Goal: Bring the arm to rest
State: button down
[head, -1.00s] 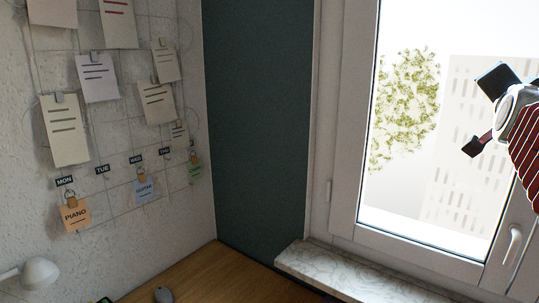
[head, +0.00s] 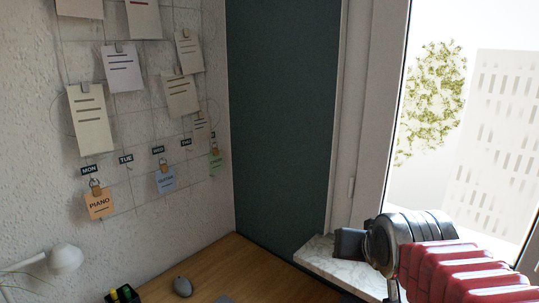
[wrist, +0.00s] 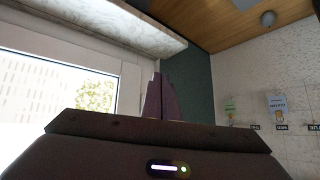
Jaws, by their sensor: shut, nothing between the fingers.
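My gripper (wrist: 160,96) shows in the wrist view, its two dark fingers together in the middle with nothing between them. Its dark housing fills the bottom of that view, with a small lit strip on it. In the head view my arm, with a red ribbed sleeve and a dark metal joint, comes in from the lower right. It stands in front of the window and the right part of the marble sill (head: 318,252). The fingers cannot be made out clearly in the head view. The wrist view is upside down, with the wooden desk (wrist: 228,24) at its top.
A computer mouse (head: 182,286), a white lamp (head: 64,258) and a dark box (head: 122,294) are by the wooden desk. A wire grid with clipped notes, among them an orange PIANO tag (head: 100,204), hangs on the left wall. A teal panel (head: 280,120) fills the corner beside the window.

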jog(key=s+a+f+n+g, duration=0.1)
jog(key=s+f, duration=0.3)
jog(key=s, duration=0.4)
jog(key=s+a+f+n+g, duration=0.1)
jog(key=s+f+g, duration=0.2)
jog(key=s+f, duration=0.2)
jog(key=s, duration=0.3)
jog(key=shift+a+f+y, duration=0.2)
jog(key=shift+f+y, duration=0.1)
jog(key=shift+w, duration=0.1)
jog(key=shift+d, duration=0.1)
